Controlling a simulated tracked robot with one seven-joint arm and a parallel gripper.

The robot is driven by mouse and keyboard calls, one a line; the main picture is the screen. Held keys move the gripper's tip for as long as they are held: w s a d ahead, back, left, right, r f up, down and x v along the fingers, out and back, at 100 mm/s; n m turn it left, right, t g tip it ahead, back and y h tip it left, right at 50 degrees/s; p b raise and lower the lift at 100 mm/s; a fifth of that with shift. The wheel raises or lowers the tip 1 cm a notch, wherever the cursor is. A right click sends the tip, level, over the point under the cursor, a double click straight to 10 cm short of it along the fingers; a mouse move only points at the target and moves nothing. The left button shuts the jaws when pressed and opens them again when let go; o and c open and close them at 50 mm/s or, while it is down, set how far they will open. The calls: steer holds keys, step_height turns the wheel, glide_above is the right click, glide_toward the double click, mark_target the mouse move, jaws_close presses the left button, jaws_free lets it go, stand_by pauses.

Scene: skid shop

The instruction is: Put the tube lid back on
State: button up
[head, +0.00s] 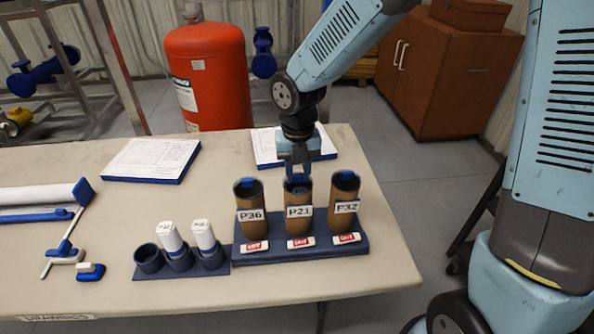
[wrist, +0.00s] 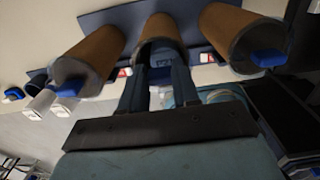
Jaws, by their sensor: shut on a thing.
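Three brown tubes stand in a dark blue rack (head: 345,249): P36 (head: 250,212) at left, P21 (head: 298,222) in the middle, P32 (head: 344,206) at right. The outer tubes have dark tops with blue tabs. My gripper (head: 297,177) points down at the mouth of P21, its fingers shut on a blue piece, apparently the tube lid (wrist: 160,75). In the wrist view, the fingers flank the middle tube's mouth (wrist: 160,28). The fingers hide much of the lid, and I cannot tell how it sits in the tube.
A smaller dark rack (head: 180,271) left of the tubes has two white containers (head: 172,236) and an empty left cup. Paper pads (head: 152,158) lie behind. A white roll (head: 38,196) lies at the far left. The table front is clear. A red tank (head: 208,75) stands behind.

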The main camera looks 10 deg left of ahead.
steer(key=shift+f, duration=0.1)
stand_by(0.7)
steer(key=o, duration=1.1)
steer(key=shift+o, duration=0.2)
steer(key=o, duration=0.4)
steer(key=shift+o, duration=0.2)
steer(key=shift+r, duration=3.55)
